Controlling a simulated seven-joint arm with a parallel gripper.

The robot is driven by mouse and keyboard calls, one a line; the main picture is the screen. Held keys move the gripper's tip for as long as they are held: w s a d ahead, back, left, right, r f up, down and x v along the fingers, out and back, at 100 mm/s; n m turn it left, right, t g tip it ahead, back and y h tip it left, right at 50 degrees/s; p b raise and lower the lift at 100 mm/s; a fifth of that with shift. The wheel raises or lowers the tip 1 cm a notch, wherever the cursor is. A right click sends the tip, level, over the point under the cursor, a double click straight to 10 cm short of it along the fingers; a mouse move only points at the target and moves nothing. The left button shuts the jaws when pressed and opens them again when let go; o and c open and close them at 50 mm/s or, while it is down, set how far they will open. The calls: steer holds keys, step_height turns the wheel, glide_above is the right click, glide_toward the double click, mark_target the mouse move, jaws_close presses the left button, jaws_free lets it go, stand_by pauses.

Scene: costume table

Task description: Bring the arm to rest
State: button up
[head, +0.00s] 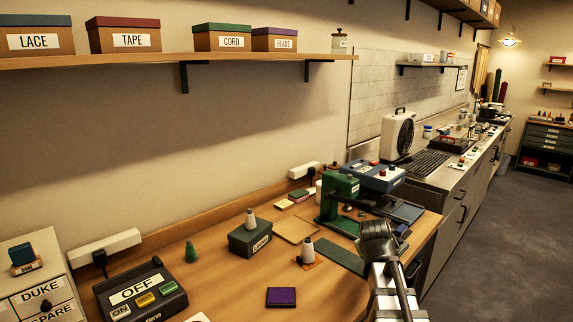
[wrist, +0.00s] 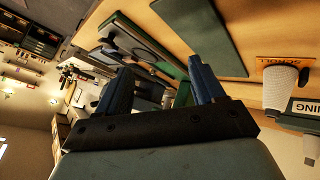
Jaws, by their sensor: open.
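My arm reaches up from the lower right of the head view, with my gripper (head: 376,236) over the right part of the wooden table (head: 335,295). In the wrist view my gripper (wrist: 160,85) shows two dark fingers standing apart with nothing between them. The fingers point toward the far counter and the room beyond. In the head view the fingertips are partly hidden by the gripper body.
Near my gripper stand a green press (head: 340,195), a blue box (head: 373,176) and a grey cone (head: 307,248). A dark green mat (head: 340,254) lies left of it. A purple pad (head: 281,297) and an OFF switch box (head: 140,291) are further left. The front of the table is fairly clear.

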steer(key=s+d+f+m+g+h, duration=0.1)
steer(key=d+f+m, duration=0.1)
steer(key=d+f, duration=0.65)
steer(key=s+d+f+m+g+h, duration=0.1)
steer(key=d+f+m+h, duration=0.3)
steer(key=d, duration=0.8)
steer(key=s+a+f+n+g+y, duration=0.1)
steer(key=s+a+f+g+y, duration=0.1)
steer(key=s+a+f, duration=0.6)
steer(key=s+a+f+g+y, duration=0.2)
steer(key=s+a+f, duration=0.1)
steer(key=f, duration=0.9)
steer(key=s+a+f+n+g+y, duration=0.1)
steer(key=s+a+f+g+y, duration=0.1)
steer(key=s+a+f, duration=0.6)
steer(key=s+a+f+g, duration=0.2)
steer(key=s+f, duration=0.3)
steer(key=s, duration=0.4)
steer(key=s+a+f+g+y, duration=0.1)
steer(key=s+a+f, duration=0.3)
steer(key=s, duration=0.5)
steer(key=s+a+f+g+y, duration=0.1)
steer(key=s+a+f+g, duration=0.3)
steer(key=s, duration=0.5)
step_height(320, 180, down, 2)
steer(key=shift+s+f, duration=0.15)
steer(key=shift+f, duration=0.05)
steer(key=shift+a, duration=0.1)
